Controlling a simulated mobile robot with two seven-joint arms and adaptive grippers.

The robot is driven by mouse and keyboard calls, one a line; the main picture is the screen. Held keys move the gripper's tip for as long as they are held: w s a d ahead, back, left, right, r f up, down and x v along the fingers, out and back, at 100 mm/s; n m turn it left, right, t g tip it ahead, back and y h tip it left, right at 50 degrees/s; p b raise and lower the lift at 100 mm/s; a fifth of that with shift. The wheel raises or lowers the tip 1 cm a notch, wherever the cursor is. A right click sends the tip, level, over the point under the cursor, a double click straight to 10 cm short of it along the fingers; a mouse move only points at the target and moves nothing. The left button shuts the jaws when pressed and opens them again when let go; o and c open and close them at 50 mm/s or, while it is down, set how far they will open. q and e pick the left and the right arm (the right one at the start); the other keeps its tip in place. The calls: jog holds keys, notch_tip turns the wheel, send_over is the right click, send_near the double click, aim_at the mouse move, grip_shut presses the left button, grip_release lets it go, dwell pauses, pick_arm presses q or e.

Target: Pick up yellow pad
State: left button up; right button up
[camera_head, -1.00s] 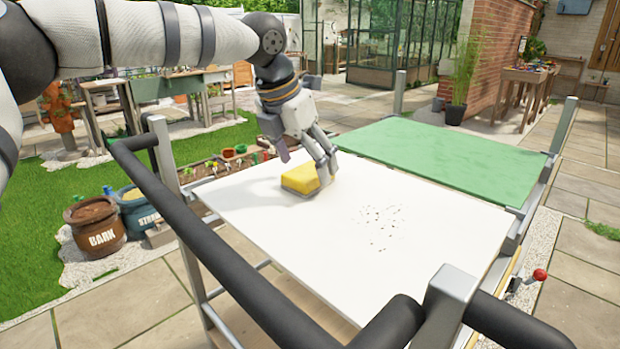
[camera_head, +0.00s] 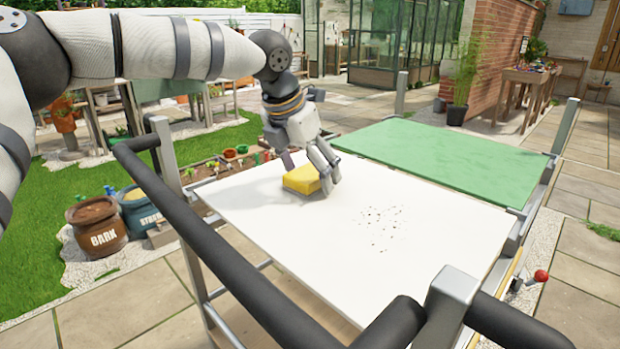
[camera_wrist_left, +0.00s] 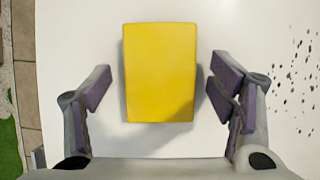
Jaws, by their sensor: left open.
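The yellow pad (camera_head: 302,180) lies flat on the white panel (camera_head: 300,240), near its far left part. My left gripper (camera_head: 308,172) is over the pad, pointing down, with a finger on either side of it. In the left wrist view the pad (camera_wrist_left: 160,72) shows as a yellow block between the two spread, purple-padded fingers of my left gripper (camera_wrist_left: 160,90). A gap shows on each side, so the fingers do not touch the pad. My right gripper is not in view.
Dark gravel bits (camera_head: 380,225) are scattered on the white panel right of the pad. A green panel (camera_head: 450,155) adjoins behind. A black rail (camera_head: 215,255) runs along the left side.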

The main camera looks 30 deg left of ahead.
aim_at(310, 172)
pick_arm(q)
jog(key=c, duration=1.3)
jog(key=shift+o, duration=0.2)
notch_tip(310, 172, up, 4)
jog(key=shift+d, duration=0.15)
jog(key=s+d+r, duration=0.2)
jog(key=d+r, duration=0.7)
jog(key=d, duration=0.4)
jog(key=shift+d+r+b, duration=0.25)
jog(key=shift+d+b, duration=0.05)
jog(key=shift+b, duration=0.05)
